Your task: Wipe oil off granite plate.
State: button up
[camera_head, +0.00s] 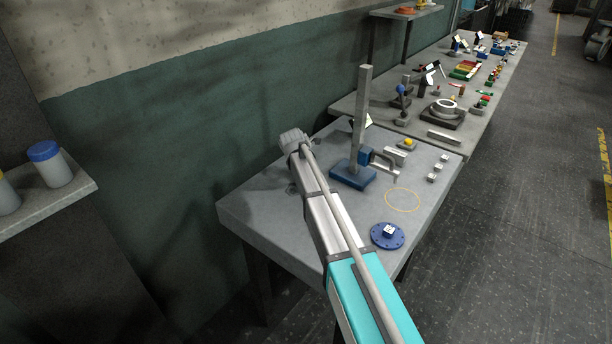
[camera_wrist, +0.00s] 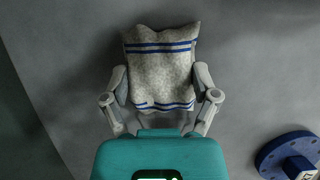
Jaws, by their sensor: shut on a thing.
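My gripper (camera_wrist: 160,80) is shut on a grey speckled cloth (camera_wrist: 158,66) with blue stripes, in the wrist view. The cloth bunches out between the two fingers, over a grey surface; I cannot tell whether it touches it. The grey slab top (camera_head: 265,205), likely the granite plate, also shows in the wrist view (camera_wrist: 255,75). I make out no clear oil patch on it. In the head view my arm reaches over the slab and hides the cloth and most of my gripper.
A blue round flange (camera_head: 386,241) with a white-topped block sits near the front edge. A blue-based stand (camera_head: 353,177) with a tall grey post rises behind. A thin yellow ring (camera_head: 403,200) marks bare surface. Small blocks (camera_head: 438,168) line the right side.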

aim_at(290, 193)
jog(key=shift+f, duration=0.1)
jog(key=shift+s, duration=0.15)
jog(key=shift+s+a, duration=1.1)
jog(key=shift+s, duration=0.1)
jog(key=shift+s+a, duration=1.05)
jog(key=shift+s, duration=0.3)
jog(key=shift+s+a, duration=0.1)
jog(key=shift+s+a, duration=0.95)
jog(key=shift+s, duration=0.2)
jog(key=shift+w+f, duration=0.1)
jog(key=shift+w, duration=0.1)
